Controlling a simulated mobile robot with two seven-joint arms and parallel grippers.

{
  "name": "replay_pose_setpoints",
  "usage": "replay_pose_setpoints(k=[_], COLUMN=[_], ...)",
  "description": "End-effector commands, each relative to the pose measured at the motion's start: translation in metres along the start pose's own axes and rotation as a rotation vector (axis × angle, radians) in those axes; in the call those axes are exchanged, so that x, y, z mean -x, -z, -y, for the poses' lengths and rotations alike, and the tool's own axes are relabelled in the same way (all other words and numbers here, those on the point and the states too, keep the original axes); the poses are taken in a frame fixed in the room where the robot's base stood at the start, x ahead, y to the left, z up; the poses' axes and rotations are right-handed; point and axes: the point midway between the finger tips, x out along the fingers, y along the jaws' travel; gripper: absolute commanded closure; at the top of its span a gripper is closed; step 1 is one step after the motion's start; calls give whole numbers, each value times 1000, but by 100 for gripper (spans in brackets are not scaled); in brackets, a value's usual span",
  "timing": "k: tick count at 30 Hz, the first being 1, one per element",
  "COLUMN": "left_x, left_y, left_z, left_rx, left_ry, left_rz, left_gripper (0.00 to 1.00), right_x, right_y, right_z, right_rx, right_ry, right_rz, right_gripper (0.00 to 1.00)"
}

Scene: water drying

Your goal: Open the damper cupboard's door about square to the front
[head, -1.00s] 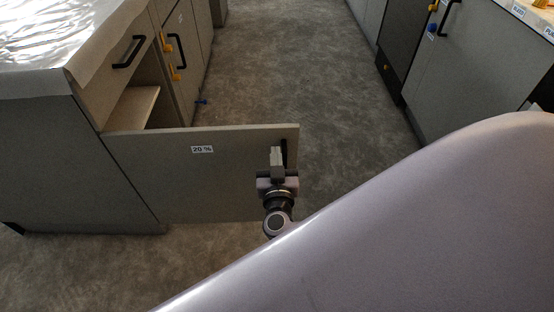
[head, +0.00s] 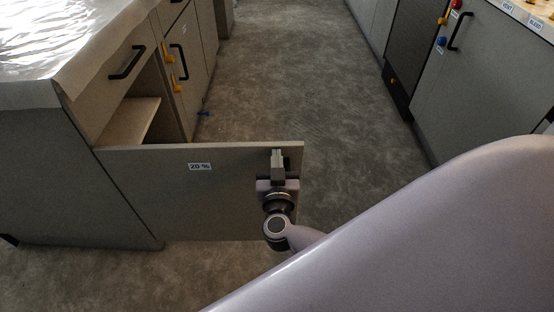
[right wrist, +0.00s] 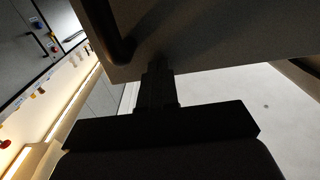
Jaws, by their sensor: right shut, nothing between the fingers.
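The damper cupboard's door (head: 225,190), grey with a "20 %" label (head: 200,166), stands swung out from the cabinet on the left, about square to its front. Behind it the cupboard is open and a pale shelf (head: 131,120) shows inside. My right gripper (head: 278,155) is shut and empty at the door's outer face, near its free edge. In the right wrist view the shut fingers (right wrist: 157,80) are close to the door panel (right wrist: 200,40), with the dark door handle (right wrist: 112,35) beside them. Whether they touch the panel I cannot tell. My left gripper is not in view.
A drawer with a black handle (head: 127,62) is above the open cupboard. A grey counter (head: 490,75) stands at the right. The aisle floor (head: 310,85) between is clear.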

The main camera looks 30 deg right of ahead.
Motion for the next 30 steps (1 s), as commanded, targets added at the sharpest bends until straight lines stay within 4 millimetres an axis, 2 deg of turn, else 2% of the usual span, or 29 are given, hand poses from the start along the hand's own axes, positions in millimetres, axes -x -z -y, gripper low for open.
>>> replay_pose_setpoints(k=[5,16,30], left_x=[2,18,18], left_y=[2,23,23], left_z=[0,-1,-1], left_rx=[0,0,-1], left_ry=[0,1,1], left_rz=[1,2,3], left_gripper=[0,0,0], right_x=[-2,-29,-29], right_y=[2,2,0], right_z=[0,-2,-2], right_rx=[0,1,0], right_ry=[3,58,64], right_rz=[-2,-1,1], right_gripper=[100,100,100])
